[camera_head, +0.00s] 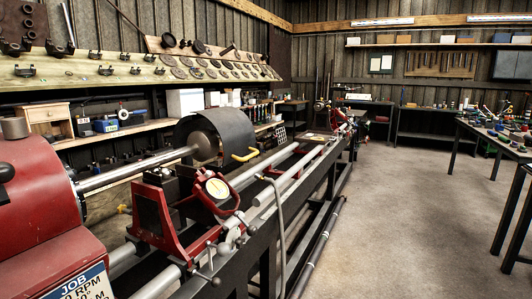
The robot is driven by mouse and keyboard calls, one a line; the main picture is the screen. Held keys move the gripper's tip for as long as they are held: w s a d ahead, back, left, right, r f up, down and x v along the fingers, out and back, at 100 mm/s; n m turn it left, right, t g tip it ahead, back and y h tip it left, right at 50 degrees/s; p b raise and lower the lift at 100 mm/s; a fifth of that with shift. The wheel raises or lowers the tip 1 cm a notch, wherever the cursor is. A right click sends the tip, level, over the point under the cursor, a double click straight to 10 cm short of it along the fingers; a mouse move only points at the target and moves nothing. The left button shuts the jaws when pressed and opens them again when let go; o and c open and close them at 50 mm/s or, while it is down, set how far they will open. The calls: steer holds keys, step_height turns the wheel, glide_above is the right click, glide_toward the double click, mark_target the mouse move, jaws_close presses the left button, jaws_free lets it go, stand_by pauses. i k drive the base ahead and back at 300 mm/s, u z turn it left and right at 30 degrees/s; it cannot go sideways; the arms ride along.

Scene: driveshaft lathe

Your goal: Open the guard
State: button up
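The guard (233,131) is a dark grey curved cover over the lathe, left of the picture's middle. A yellow handle (245,155) sticks out at its lower right edge. The guard arches over a round metal part (206,143) on the shaft. The shaft (135,170) runs from the red headstock (35,185) at the left into the guard's open end. My gripper is not in view, and nothing touches the handle.
A red carriage with a round dial (217,188) stands in front of the guard, near the handle. The lathe's rails (290,180) run away to the back. Open concrete floor (400,215) lies to the right, with a tool-covered table (505,140) beyond it.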

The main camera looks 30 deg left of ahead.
mark_target(237, 133)
steer(key=u, duration=0.35)
steer(key=i, duration=0.8)
steer(key=u, duration=0.6)
